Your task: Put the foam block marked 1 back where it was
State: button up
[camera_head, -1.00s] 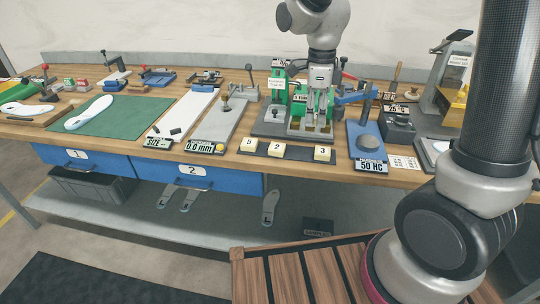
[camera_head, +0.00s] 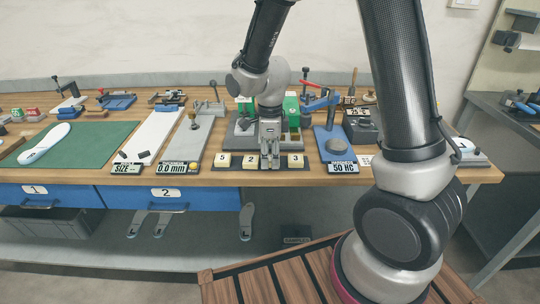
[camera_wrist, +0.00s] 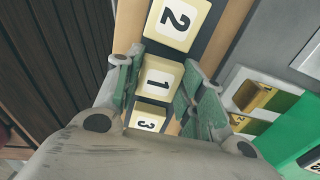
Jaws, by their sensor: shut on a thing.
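The cream foam block marked 1 (camera_wrist: 159,79) is between the fingers of my gripper (camera_wrist: 157,86) in the wrist view, with the block marked 2 (camera_wrist: 177,22) on one side and the block marked 3 (camera_wrist: 148,116) on the other. My gripper (camera_head: 269,164) points down over the dark strip (camera_head: 236,168) in the head view, between block 2 (camera_head: 251,161) and block 3 (camera_head: 296,160). It is shut on block 1, which its fingers hide in the head view. I cannot tell whether block 1 touches the strip.
The block marked 5 (camera_head: 223,160) is at the left end of the strip. A blue fixture with a 50 HC label (camera_head: 342,168) stands to the right. A grey plate with a 0.0 mm label (camera_head: 172,169) lies to the left. Green-sided equipment (camera_head: 291,107) stands behind my gripper.

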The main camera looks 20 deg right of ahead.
aim_at(270, 158)
jog(key=shift+f, duration=0.15)
jog(key=o, duration=0.8)
notch_tip(270, 158, up, 12)
jog(key=s+d+r+n+t, duration=0.1)
jog(key=s+d+r+n, duration=0.2)
jog(key=s+d+n, duration=0.2)
jog(key=s+d+r+n+t, duration=0.2)
jog(key=s+d+r+n, duration=0.2)
jog(key=s+n, duration=0.4)
jog(key=s+d+r+n+t, duration=0.1)
jog(key=s+d+r+n, duration=0.2)
jog(key=s+d+n, duration=0.3)
jog(key=shift+s+d+r+n, duration=0.1)
jog(key=shift+d+r+n, duration=0.1)
jog(key=shift+n, duration=0.45)
jog(key=shift+s+d+r+n, duration=0.1)
jog(key=shift+d+r+n, duration=0.1)
jog(key=shift+n, duration=0.45)
